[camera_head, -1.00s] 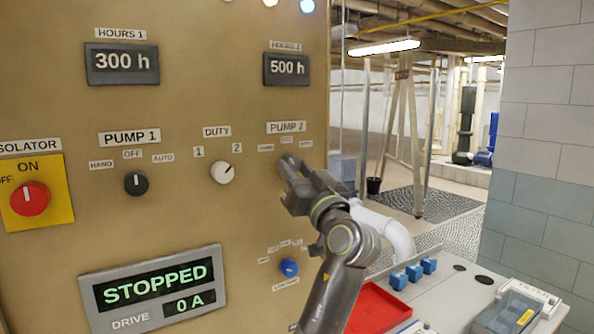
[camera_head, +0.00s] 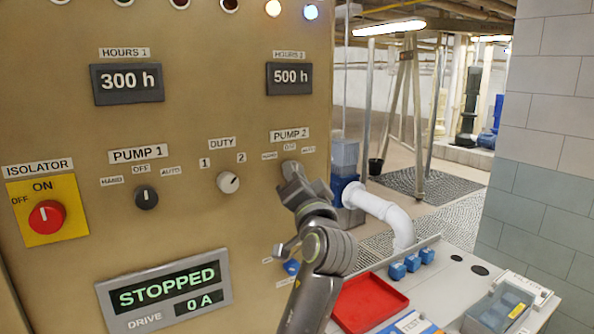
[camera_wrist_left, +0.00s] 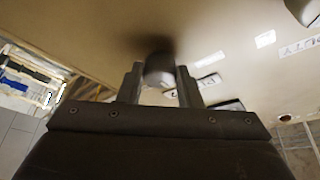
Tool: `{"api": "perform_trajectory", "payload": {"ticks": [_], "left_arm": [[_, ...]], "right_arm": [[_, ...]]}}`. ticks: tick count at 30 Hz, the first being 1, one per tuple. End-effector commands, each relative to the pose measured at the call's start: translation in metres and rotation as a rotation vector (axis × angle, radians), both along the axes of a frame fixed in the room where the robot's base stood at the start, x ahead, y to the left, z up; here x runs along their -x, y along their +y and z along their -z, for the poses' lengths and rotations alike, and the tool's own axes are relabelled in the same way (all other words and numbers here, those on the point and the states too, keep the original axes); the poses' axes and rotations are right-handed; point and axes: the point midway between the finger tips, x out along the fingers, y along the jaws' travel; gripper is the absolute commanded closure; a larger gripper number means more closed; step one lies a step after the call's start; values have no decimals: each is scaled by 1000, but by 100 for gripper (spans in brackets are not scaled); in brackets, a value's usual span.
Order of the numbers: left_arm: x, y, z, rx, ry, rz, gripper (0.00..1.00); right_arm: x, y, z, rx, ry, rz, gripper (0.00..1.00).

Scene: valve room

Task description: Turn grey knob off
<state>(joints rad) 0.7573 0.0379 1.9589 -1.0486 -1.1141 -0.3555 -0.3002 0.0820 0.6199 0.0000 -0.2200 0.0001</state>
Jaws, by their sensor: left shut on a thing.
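The grey knob (camera_wrist_left: 159,70) sits on the tan panel under the PUMP 2 label (camera_head: 290,134), below small position labels that look like HAND, OFF and AUTO. My left gripper (camera_head: 291,172) is at this knob and shut on it. In the left wrist view the knob is between the two fingers (camera_wrist_left: 160,84). The fingers hide most of the knob in the head view, so I cannot tell which label it points to. My right gripper is not in view.
On the panel are a black PUMP 1 knob (camera_head: 146,197), a white DUTY knob (camera_head: 228,182), a red isolator knob (camera_head: 46,217) and a blue knob (camera_head: 291,267) partly behind my arm. A red tray (camera_head: 370,302) lies on the bench at right.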

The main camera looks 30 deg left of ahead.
Motion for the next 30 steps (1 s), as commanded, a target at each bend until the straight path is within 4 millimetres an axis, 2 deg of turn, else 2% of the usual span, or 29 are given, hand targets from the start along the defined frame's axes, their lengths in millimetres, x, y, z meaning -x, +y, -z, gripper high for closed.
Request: {"api": "perform_trajectory", "payload": {"ticks": [14, 15, 19, 20, 30], "left_arm": [[0, 0, -1, -9, 12, 1, 91], [0, 0, -1, -9, 12, 1, 66], [0, 0, -1, -9, 12, 0, 49], [0, 0, -1, -9, 12, 0, 46], [0, 0, 0, -9, 12, 0, 46]], "right_arm": [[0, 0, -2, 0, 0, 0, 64], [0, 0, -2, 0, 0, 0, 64], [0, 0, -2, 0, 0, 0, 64], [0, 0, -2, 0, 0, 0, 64], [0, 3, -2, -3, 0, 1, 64]]}}
